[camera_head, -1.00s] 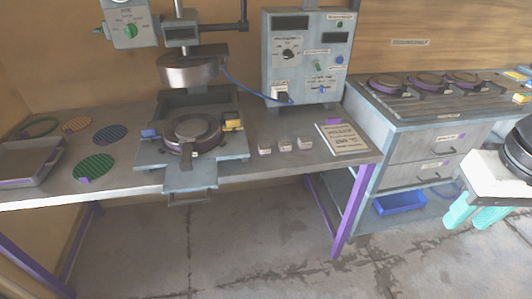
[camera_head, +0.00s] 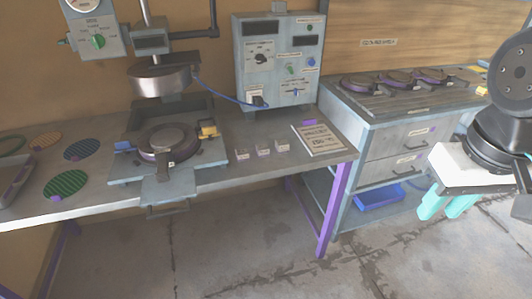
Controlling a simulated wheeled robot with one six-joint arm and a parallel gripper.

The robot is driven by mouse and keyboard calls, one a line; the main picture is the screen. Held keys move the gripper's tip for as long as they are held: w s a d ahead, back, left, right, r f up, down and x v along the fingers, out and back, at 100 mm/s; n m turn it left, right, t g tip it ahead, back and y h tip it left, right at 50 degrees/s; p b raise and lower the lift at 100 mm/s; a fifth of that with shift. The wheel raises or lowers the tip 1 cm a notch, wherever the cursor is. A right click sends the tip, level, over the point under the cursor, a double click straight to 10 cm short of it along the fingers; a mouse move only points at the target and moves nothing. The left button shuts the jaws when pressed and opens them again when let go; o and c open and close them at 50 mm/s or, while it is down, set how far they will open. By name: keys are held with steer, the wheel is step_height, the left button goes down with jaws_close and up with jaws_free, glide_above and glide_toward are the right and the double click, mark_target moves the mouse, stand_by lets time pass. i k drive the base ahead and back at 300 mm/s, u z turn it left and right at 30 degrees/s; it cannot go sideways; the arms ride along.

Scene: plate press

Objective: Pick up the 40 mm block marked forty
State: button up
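Three small pale blocks stand in a row on the grey workbench (camera_head: 300,163): a left block (camera_head: 236,155), a middle block (camera_head: 263,153) and a right block (camera_head: 282,146). Their markings are too small to read, so I cannot tell which is marked forty. My gripper (camera_head: 443,210), a white body with teal fingers, hangs at the right of the view, in front of the drawer cabinet and well away from the blocks. Its two fingers are apart, with nothing seen between them.
A press with a round plate holder (camera_head: 167,142) stands left of the blocks. A control box (camera_head: 277,60) is behind them and a printed card (camera_head: 318,139) to their right. A drawer cabinet (camera_head: 375,150) adjoins the bench. The floor in front is clear.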

mark_target(282, 145)
steer(key=u, duration=2.25)
steer(key=i, duration=1.6)
steer(key=z, duration=3.5)
